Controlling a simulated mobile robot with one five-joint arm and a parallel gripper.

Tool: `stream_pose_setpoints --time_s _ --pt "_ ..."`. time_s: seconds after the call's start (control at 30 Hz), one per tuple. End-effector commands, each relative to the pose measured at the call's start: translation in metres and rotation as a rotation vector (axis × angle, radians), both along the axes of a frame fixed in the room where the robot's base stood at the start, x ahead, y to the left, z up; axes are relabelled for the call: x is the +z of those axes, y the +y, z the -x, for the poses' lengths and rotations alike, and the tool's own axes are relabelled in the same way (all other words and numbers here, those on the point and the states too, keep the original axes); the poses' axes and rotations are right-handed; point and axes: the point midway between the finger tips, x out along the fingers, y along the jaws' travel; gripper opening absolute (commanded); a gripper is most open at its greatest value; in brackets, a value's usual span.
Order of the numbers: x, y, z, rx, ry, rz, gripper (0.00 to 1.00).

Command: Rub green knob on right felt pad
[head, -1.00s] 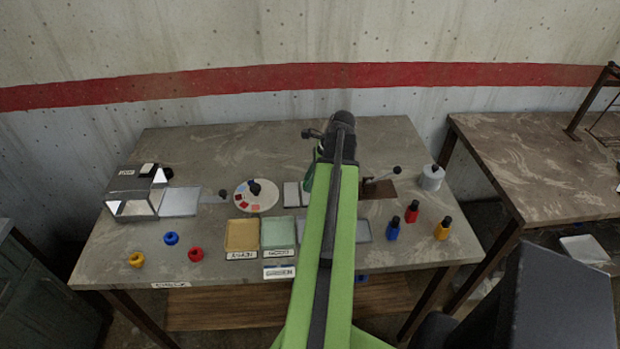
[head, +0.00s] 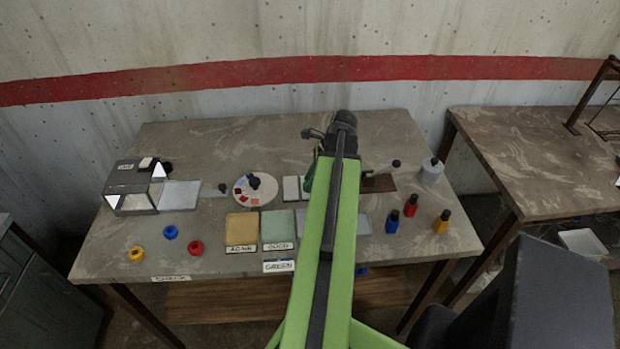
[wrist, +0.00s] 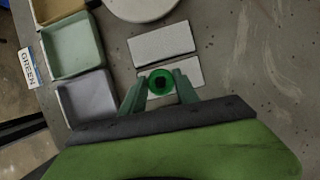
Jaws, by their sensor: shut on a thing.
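My gripper (wrist: 161,90) is shut on the green knob (wrist: 161,80), a round green ring with a dark centre in the wrist view. The right felt pad (wrist: 185,72) is the lower of two pale pads there. The knob overlaps its edge in the picture; I cannot tell whether they touch. The left felt pad (wrist: 162,45) lies just above it, bare. In the head view the left pad (head: 291,189) shows beside my gripper (head: 308,182). My arm hides most of the right pad and the knob there.
A round palette (head: 262,201), a tan tray (head: 242,227) and a green tray (head: 278,225) stand left of my arm. A grey tray (wrist: 88,98) is near the gripper. Blue, red and yellow bottles (head: 410,206) stand right. Coloured rings (head: 195,248) lie front left.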

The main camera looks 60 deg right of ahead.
Motion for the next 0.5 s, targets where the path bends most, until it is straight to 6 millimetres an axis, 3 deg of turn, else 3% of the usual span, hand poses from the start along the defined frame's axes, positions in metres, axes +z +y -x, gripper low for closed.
stream_pose_setpoints --time_s 0.5 --pt "-0.001 0.010 0.008 0.000 0.000 -0.001 0.00"
